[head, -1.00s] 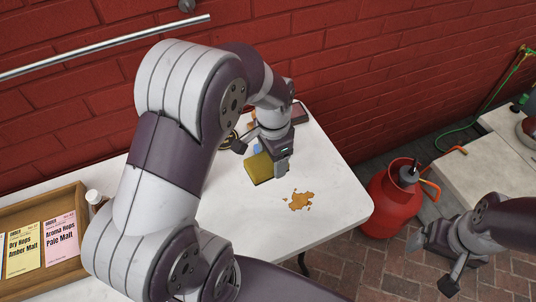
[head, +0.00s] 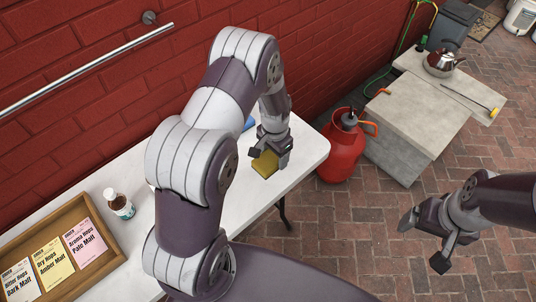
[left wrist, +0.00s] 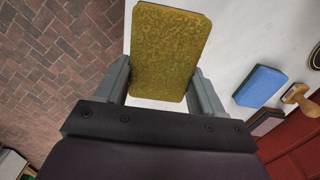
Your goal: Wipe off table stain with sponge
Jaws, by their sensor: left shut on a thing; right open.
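My left gripper (head: 270,155) is shut on a yellow-olive sponge (head: 264,165), over the right end of the white table (head: 308,150). In the left wrist view the sponge (left wrist: 170,50) sits between the two grey fingers, its broad face towards the camera. I cannot tell whether the sponge touches the tabletop. No stain shows in either current view; the sponge and gripper cover part of the tabletop. My right gripper (head: 425,242) is open and empty, over the brick floor right of the table.
A blue block (left wrist: 260,87) and a wooden-handled stamp (left wrist: 298,95) lie on the table. A bottle (head: 119,205) and a wooden tray of malt cards (head: 112,246) are at the left. A red gas cylinder (head: 343,147) stands beyond the table's right end.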

